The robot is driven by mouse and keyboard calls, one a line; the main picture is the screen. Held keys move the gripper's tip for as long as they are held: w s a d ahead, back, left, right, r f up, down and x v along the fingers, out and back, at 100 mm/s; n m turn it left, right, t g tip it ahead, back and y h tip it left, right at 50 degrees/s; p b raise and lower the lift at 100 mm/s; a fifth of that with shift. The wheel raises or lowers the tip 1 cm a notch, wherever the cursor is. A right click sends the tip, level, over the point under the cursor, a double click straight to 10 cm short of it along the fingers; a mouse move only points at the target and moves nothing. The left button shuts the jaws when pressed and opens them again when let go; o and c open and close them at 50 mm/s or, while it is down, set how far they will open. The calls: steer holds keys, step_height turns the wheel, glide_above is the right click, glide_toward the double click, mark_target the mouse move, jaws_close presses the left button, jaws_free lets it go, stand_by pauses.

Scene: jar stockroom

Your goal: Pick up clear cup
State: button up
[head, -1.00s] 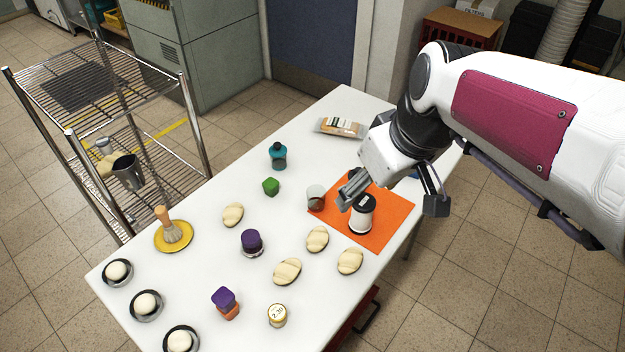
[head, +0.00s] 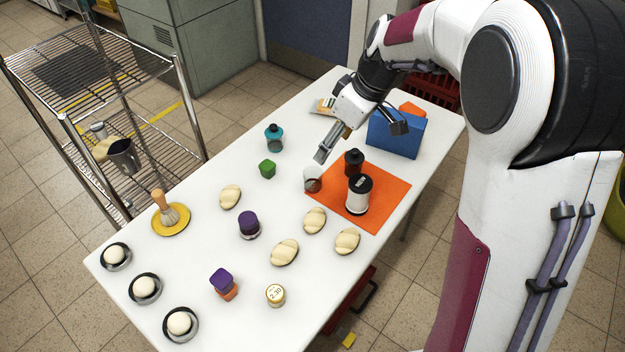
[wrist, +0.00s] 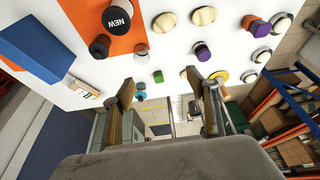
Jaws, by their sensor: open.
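The clear cup (head: 312,180) stands upright at the left edge of the orange mat (head: 377,214), with something dark reddish in its lower part. In the wrist view the clear cup (wrist: 141,50) shows small beside the mat. My gripper (head: 321,156) is above the cup and slightly behind it, apart from it. In the wrist view my gripper (wrist: 160,90) has its two fingers spread, with nothing between them.
A white jar with a black lid (head: 359,194) and a dark jar (head: 353,162) stand on the mat close to the cup. A blue box (head: 396,134) is behind. A green block (head: 267,169), a teal bottle (head: 274,139) and several bread rolls stand around on the white table.

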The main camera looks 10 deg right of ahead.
mark_target(313, 174)
steer(key=w+f+n, duration=0.1)
steer(key=w+f, duration=0.2)
steer(key=f, duration=0.2)
steer(key=w+f+n, duration=0.1)
steer(key=w+f, duration=0.3)
steer(key=f, duration=0.1)
steer(key=w+f+n+g+y, duration=0.1)
steer(key=w+f+n, duration=0.1)
steer(key=f, duration=0.4)
steer(key=shift+w+a, duration=0.4)
steer(key=shift+w, duration=0.4)
steer(key=shift+f, duration=0.2)
steer(key=shift+x, duration=1.15)
steer(key=shift+a+f, duration=0.1)
steer(key=shift+d+x, duration=0.2)
steer(key=shift+x, duration=2.3)
steer(key=shift+w, duration=0.1)
steer(key=shift+c, duration=0.3)
steer(key=c, duration=0.9)
